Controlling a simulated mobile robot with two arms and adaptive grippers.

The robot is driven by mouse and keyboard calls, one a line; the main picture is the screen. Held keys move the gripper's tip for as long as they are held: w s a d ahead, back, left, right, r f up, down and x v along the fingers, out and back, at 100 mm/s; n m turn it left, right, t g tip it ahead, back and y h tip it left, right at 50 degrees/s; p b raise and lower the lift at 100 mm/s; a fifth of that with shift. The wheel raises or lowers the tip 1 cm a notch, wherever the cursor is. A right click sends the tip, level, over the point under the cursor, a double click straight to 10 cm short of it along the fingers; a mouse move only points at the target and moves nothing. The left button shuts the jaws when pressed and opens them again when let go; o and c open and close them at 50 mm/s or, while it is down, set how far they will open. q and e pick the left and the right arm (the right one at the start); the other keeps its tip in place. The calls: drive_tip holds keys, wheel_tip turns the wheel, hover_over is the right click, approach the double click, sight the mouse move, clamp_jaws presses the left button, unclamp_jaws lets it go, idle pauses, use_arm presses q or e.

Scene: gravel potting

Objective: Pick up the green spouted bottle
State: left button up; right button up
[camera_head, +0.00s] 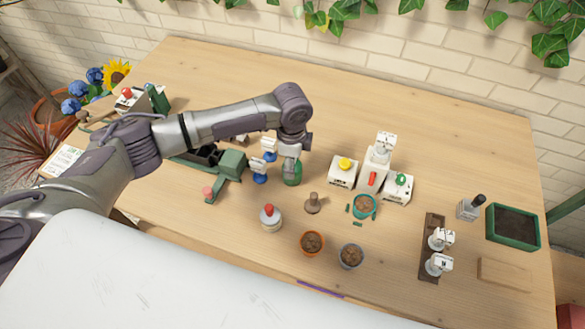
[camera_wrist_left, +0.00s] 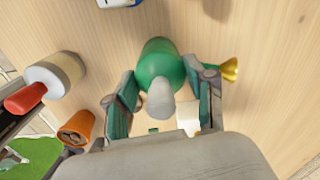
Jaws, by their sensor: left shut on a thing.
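The green spouted bottle (camera_head: 293,173) stands on the wooden table near the middle in the head view, partly hidden by my gripper. In the left wrist view its green body (camera_wrist_left: 158,64) and pale grey top (camera_wrist_left: 160,101) lie between the two fingers. A brass, flared piece (camera_wrist_left: 230,69) sticks out past the right finger and looks like its spout. My left gripper (camera_head: 288,160) comes down over the bottle and is shut on it, one finger on each side; it also shows in the left wrist view (camera_wrist_left: 162,92). Whether the base touches the table is unclear.
A white bottle with a red cap (camera_head: 270,220) stands in front. A wooden tamper (camera_head: 312,204), an orange pot (camera_head: 312,243) and a grey pot (camera_head: 350,257) are nearby. White dispensers (camera_head: 343,173) stand to the right.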

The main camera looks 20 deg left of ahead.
use_arm(q)
drive_tip(key=shift+r, duration=0.15)
drive_tip(key=shift+w+r, duration=0.1)
drive_tip(key=shift+r, duration=0.15)
drive_tip(key=r, duration=0.2)
drive_tip(key=d+r+b, duration=0.1)
drive_tip(key=shift+r, duration=0.35)
drive_tip(key=s+d+r+b, duration=0.1)
drive_tip(key=d+r+b, duration=0.1)
drive_tip(key=d+r, duration=0.4)
drive_tip(key=shift+d+r+b, duration=0.3)
drive_tip(key=shift+d, duration=2.05)
